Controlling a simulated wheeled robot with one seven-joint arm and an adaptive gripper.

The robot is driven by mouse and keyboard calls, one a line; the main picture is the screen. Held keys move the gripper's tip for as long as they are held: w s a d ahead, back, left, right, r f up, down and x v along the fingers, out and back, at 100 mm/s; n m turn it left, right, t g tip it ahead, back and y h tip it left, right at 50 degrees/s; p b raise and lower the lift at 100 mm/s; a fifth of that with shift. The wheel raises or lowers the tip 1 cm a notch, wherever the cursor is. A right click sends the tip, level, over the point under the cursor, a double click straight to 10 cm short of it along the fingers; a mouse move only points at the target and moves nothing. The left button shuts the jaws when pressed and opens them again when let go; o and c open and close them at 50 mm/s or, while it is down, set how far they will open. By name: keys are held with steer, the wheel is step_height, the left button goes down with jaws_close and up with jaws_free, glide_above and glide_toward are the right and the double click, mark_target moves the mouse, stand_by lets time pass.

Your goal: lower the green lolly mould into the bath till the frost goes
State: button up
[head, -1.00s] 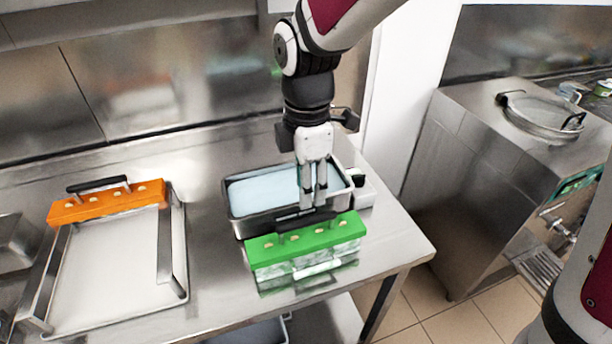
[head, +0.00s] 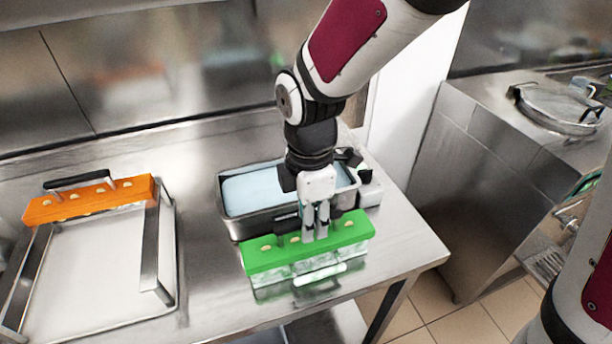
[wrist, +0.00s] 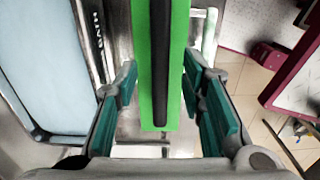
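The green lolly mould (head: 262,257) stands in front of the bath, with whitish, frosty-looking moulds below its green top and a black bar handle (head: 287,224) above. The bath (head: 262,227) is a steel tank of pale blue liquid (head: 245,190). My gripper (head: 316,232) points down at the mould's handle. In the wrist view, the gripper's teal fingertips (wrist: 162,98) stand apart on either side of the black handle (wrist: 160,50) and green top (wrist: 180,40), with gaps on both sides. The liquid also shows at left in the wrist view (wrist: 40,60).
An orange mould (head: 75,205) with a black handle sits at the back of a steel-framed tray (head: 150,265) at left. Bare steel table lies between tray and bath. The table's right edge is close to the green mould. A steel unit with a round lid (head: 555,108) stands at right.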

jaws_close()
steer(key=shift+r, duration=0.1)
step_height(320, 180, up, 13)
steer(key=p, duration=0.7)
steer(key=shift+r, duration=0.2)
stand_by(0.7)
